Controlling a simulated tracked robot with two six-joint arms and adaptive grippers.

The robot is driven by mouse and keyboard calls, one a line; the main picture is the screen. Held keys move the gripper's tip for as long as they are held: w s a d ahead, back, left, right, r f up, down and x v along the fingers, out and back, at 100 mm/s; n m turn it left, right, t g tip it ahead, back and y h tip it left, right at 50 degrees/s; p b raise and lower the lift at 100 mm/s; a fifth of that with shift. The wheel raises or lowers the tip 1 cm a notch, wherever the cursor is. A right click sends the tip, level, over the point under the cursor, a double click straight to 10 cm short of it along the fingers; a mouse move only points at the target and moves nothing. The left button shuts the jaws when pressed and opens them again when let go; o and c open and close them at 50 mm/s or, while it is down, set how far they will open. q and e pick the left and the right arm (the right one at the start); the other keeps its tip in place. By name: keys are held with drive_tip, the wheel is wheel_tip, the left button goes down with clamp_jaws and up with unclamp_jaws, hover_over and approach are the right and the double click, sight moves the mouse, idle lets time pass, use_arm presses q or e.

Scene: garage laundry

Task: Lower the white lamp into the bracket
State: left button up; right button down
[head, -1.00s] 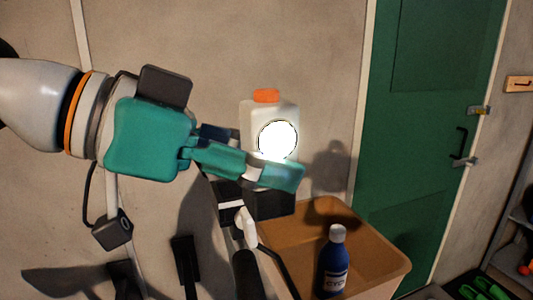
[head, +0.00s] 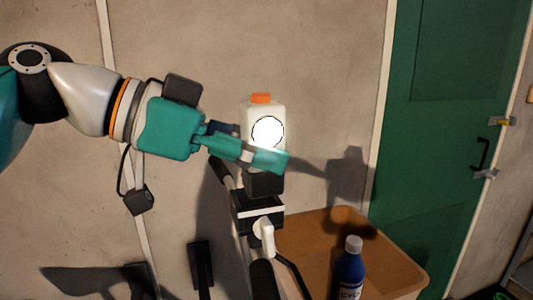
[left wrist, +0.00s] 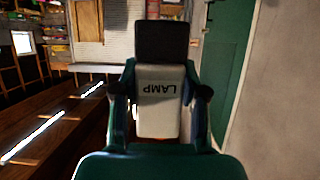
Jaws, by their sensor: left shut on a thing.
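The white lamp (head: 251,113) has an orange cap, a bright round lens and a black base (head: 265,184). My left gripper (head: 265,158) is shut on its lower white body and holds it upright. In the left wrist view the lamp (left wrist: 158,110) sits between the two fingers, its LAMP lettering upside down and its black base at the top. The bracket (head: 258,212), dark with pale edges, is below the lamp's base in the head view. Whether base and bracket touch, I cannot tell. My right gripper is not in view.
A tan box (head: 395,285) stands to the lower right, with a blue bottle (head: 349,272) with a white cap in front. A white fitting (head: 264,234) and dark bars are under the bracket. A green door (head: 450,130) is at the right. The wall above the lamp is bare.

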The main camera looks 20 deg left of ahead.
sight(256, 209)
use_arm(q)
drive_tip(key=shift+w+a+f+b, duration=0.4)
drive_tip(key=shift+w+a+f, duration=0.15)
drive_tip(key=shift+w, duration=0.2)
drive_tip(key=shift+w+a+f+b, duration=0.35)
drive_tip(key=shift+w+a+f, duration=0.15)
drive_tip(key=shift+w, duration=0.2)
drive_tip(key=shift+d+f, duration=0.1)
drive_tip(key=shift+f, duration=0.2)
drive_tip(key=shift+f+b, duration=1.45)
drive_tip(key=shift+b, duration=0.2)
drive_tip(key=o, duration=1.3)
